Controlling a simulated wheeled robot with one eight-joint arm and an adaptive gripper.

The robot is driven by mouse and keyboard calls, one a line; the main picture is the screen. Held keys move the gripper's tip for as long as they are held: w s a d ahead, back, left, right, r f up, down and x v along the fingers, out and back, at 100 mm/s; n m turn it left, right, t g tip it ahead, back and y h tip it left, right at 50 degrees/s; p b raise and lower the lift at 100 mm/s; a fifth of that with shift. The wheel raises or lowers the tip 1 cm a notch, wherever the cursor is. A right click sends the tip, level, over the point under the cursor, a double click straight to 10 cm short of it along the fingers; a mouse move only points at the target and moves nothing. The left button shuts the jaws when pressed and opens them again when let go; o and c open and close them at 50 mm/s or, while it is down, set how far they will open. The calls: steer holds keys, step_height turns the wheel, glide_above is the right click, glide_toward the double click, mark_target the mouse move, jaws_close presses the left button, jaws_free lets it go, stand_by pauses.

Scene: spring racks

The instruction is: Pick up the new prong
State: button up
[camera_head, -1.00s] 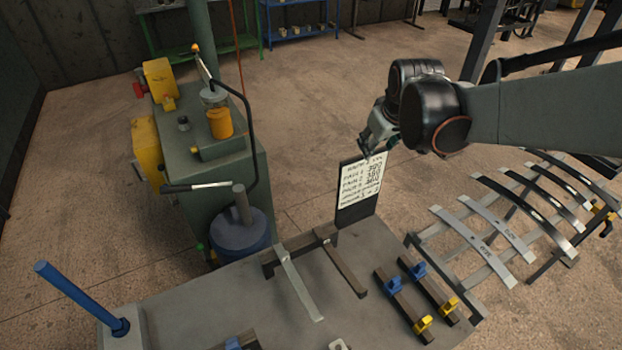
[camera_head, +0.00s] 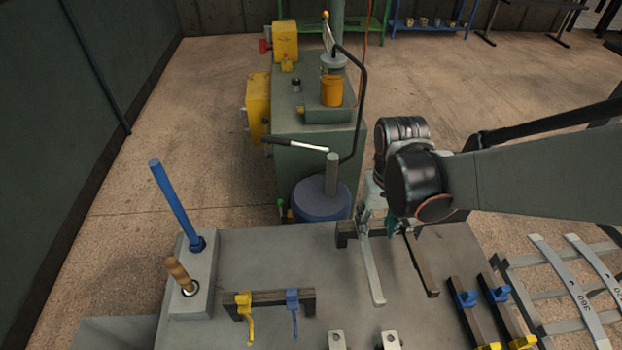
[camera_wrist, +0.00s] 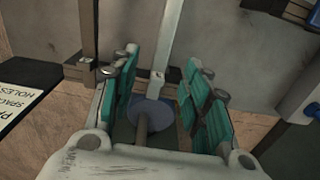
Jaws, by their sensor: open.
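A light grey metal prong (camera_head: 374,275) hangs out from a dark rack bar at the back of the bench. A dark prong (camera_head: 420,265) lies beside it to the right. I cannot read from the frames which is called new; the light one looks cleaner. My gripper (camera_head: 370,213) is over the rack end of the light prong. In the wrist view my gripper (camera_wrist: 163,88) is open, with teal pads on both sides of the light prong (camera_wrist: 168,40). No contact with the pads is visible. The dark prong (camera_wrist: 89,30) passes outside the left finger.
A blue drum (camera_head: 318,203) and a green machine (camera_head: 310,140) stand behind the bench. A stand with yellow and blue hooks (camera_head: 268,298), a blue rod (camera_head: 175,203) and a wooden handle (camera_head: 180,273) are left. Blue-and-yellow clamp bars (camera_head: 470,315) are right. A lettered card (camera_wrist: 14,108) is beside the gripper.

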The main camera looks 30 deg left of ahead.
mark_target(367, 251)
steer(key=f+b, duration=0.1)
steer(key=f, duration=0.1)
steer(key=f+b, duration=0.2)
steer(key=s+f+b, duration=0.1)
steer(key=f, duration=0.1)
steer(key=shift+s+a+f, duration=0.1)
steer(key=shift+a+f, duration=0.15)
steer(key=shift+w+f+b, duration=0.15)
steer(key=shift+f+b, duration=0.85)
steer(key=shift+f, duration=0.45)
steer(key=shift+w+f+b, duration=0.15)
steer(key=shift+f+b, duration=0.85)
steer(key=shift+f, duration=0.4)
steer(key=shift+s+r, duration=0.1)
steer(key=shift+r, duration=0.05)
jaws_close()
